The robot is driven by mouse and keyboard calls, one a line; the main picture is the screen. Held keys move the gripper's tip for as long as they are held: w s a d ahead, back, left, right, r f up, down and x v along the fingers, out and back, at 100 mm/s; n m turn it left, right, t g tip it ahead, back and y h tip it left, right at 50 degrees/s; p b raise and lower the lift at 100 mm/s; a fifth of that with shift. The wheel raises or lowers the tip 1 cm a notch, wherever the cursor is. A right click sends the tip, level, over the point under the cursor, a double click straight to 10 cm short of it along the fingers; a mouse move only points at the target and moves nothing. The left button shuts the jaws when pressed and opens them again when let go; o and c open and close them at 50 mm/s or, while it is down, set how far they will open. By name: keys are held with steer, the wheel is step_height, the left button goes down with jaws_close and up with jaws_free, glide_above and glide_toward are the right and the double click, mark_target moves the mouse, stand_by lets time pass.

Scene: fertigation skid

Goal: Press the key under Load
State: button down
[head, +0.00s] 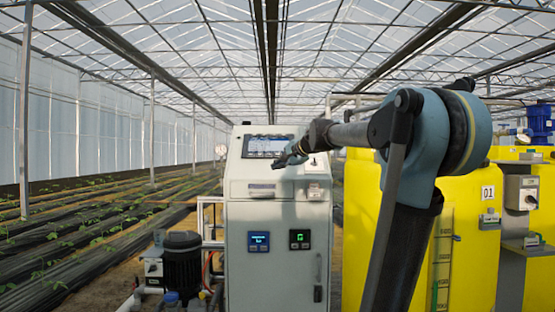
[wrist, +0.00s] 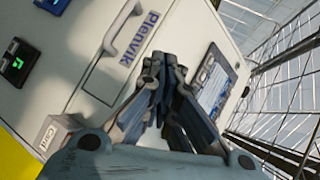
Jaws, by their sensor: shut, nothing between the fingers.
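The pale grey cabinet (head: 275,215) stands upright in the middle of the head view. A dark screen panel (head: 266,146) is set in its sloped upper face. The panel also shows in the wrist view (wrist: 213,84), tilted and partly hidden by the fingers. The word Load and its key are too small or hidden to make out in either view. My gripper (head: 279,163) is shut and empty, in front of the cabinet near the panel's lower right edge. In the wrist view its fingers (wrist: 166,68) are together between the Plenvik label (wrist: 139,38) and the panel. Contact cannot be told.
A blue display (head: 259,241) and a green display (head: 300,239) sit lower on the cabinet. A handle (wrist: 125,28) and a Card box (wrist: 57,134) show in the wrist view. A pump motor (head: 183,262) stands left, a yellow tank (head: 466,235) right.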

steer(key=w+r+m+t, duration=0.3)
steer(key=w+r+m, duration=0.3)
steer(key=w+r, duration=0.7)
steer(key=shift+a+r+t, duration=0.25)
steer(key=shift+a+t, duration=0.05)
steer(key=shift+a, duration=0.1)
steer(key=shift+w+f, duration=1.45)
steer(key=shift+f, duration=0.2)
steer(key=shift+w+f, duration=1.45)
steer(key=shift+f, duration=0.2)
steer(key=shift+w+f, duration=0.45)
steer(key=shift+f, duration=0.05)
steer(key=shift+s+r, duration=0.1)
steer(key=shift+r, duration=0.05)
steer(key=shift+s+r, duration=0.4)
steer(key=shift+r, duration=0.05)
steer(key=shift+s+r, duration=1.7)
steer(key=shift+r, duration=0.15)
